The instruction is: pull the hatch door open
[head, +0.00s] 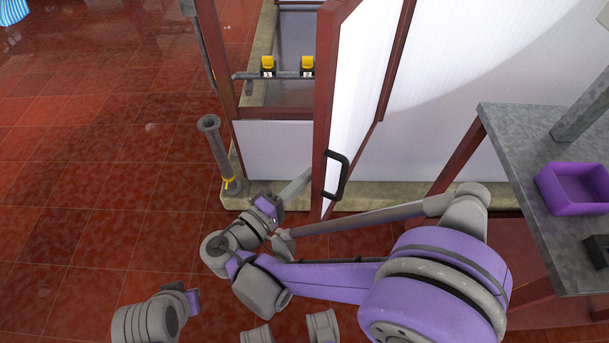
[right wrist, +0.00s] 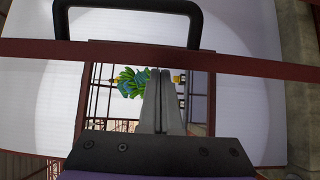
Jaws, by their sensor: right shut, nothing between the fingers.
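The hatch door (head: 359,75), a white panel in a dark red frame, stands swung out from its opening. Its black bar handle (head: 336,174) is near the free edge. The handle also shows at the top of the right wrist view (right wrist: 128,38). My right gripper (head: 307,176) is shut and empty, just left of the door's free edge. In the right wrist view its fingertips (right wrist: 160,74) lie below the handle and the red frame bar, apart from the handle. Whether they touch the door edge is unclear.
Inside the opening, a grey rail (head: 285,76) carries yellow clips (head: 267,66). The right wrist view shows a green plant (right wrist: 131,82). A grey post (head: 217,150) stands left of the opening. A grey table (head: 530,150) with a purple bin (head: 575,188) is at right.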

